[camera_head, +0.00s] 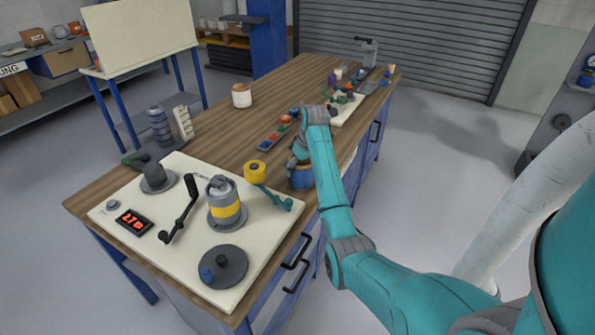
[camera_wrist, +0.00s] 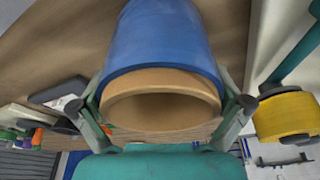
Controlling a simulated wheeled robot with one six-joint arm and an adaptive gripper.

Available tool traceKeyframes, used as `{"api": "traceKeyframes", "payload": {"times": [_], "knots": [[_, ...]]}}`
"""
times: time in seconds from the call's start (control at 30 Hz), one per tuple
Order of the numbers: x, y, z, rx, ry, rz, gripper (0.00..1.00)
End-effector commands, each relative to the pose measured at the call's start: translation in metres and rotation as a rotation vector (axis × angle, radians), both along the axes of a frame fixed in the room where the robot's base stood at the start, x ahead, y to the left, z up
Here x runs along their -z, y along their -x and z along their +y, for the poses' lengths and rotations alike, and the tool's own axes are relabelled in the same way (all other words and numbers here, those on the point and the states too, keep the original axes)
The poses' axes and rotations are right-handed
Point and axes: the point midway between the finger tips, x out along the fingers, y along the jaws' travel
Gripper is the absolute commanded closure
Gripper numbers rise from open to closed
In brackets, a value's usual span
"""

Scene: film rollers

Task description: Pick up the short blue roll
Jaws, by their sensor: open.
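The blue roll (camera_head: 303,177) stands on the wooden table near its right edge, beside the cream board, partly hidden by my gripper (camera_head: 299,160) in the head view. In the wrist view the blue roll (camera_wrist: 165,38) fills the upper middle, with its tan hollow core end facing the camera. My gripper (camera_wrist: 160,106) is open, with one finger on each side of the roll's near end. I cannot tell whether either finger touches it.
The cream board (camera_head: 120,207) holds a yellow roll (camera_head: 255,171) on a teal arm, a grey-and-yellow cylinder (camera_head: 225,203), a crank and a grey disc (camera_head: 222,267). A red-and-blue tray (camera_head: 275,136) lies behind the blue roll. A white jar (camera_head: 241,95) stands farther back.

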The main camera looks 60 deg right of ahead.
Motion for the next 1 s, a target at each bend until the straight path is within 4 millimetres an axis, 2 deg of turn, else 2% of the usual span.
{"api": "traceKeyframes", "payload": {"times": [0.03,0.07,0.2,0.27,0.53,0.63,1.0], "knots": [[0.0,0.0,0.0,0.0,0.0,0.0,0.0],[0.0,0.0,0.0,0.0,0.0,0.0,0.05],[0.0,0.0,0.0,0.0,0.0,0.001,0.4],[0.0,0.0,0.0,0.0,-0.001,0.001,0.52],[0.0,0.0,0.0,0.0,-0.002,0.002,0.52],[-0.006,0.0,0.0,0.0,-0.001,0.001,0.52],[-0.071,-0.001,0.0,-0.001,0.002,-0.002,0.52]]}}
